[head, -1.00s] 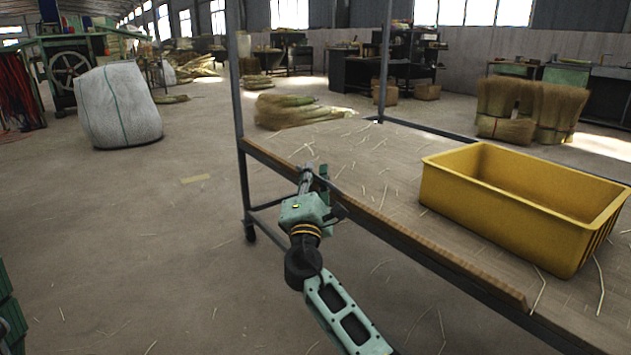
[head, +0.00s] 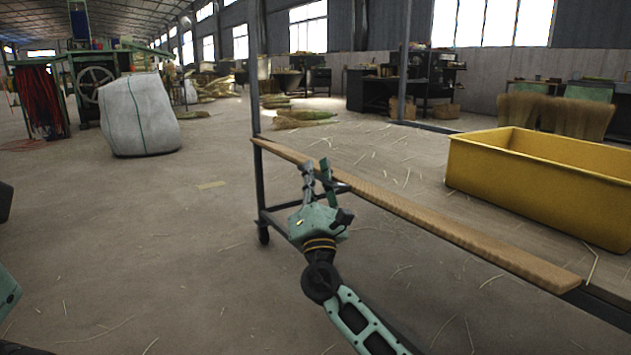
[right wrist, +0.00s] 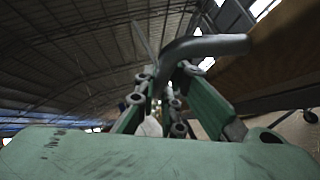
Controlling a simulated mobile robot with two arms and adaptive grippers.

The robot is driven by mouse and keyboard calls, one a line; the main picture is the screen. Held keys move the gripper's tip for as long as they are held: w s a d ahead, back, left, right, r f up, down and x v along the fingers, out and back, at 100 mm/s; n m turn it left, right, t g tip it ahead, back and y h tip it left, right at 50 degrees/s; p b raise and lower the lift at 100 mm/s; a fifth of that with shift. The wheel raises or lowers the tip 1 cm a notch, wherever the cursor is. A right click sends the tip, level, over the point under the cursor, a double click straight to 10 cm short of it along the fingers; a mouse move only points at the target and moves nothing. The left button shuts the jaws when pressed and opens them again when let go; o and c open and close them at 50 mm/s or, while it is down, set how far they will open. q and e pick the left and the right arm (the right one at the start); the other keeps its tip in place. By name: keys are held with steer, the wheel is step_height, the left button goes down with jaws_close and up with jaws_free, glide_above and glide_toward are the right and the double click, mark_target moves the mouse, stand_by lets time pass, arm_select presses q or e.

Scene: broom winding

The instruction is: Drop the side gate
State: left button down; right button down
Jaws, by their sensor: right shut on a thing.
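The side gate (head: 440,225) is a long wooden board along the near edge of the cart, running from the left corner post to the lower right. It stands along the edge of the bed. My right gripper (head: 317,172) reaches up to the gate's outer face near its left end. In the right wrist view, a dark grey curved bar (right wrist: 212,45) crosses the fingers (right wrist: 165,92), which are shut on it. It looks like a handle or latch; how it joins the gate is hidden. Only pieces of my left arm show at the left edge, with no clear gripper.
A yellow tote (head: 545,185) stands on the cart bed behind the gate. Dark posts (head: 258,90) rise at the cart's left corners. A white bulk sack (head: 140,115) stands on the floor at the left.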

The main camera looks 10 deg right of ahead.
steer(key=shift+f+n, duration=0.15)
steer(key=shift+n, duration=0.15)
steer(key=shift+a, duration=0.1)
steer(key=c, duration=1.8)
jaws_free()
steer(key=shift+c, duration=0.2)
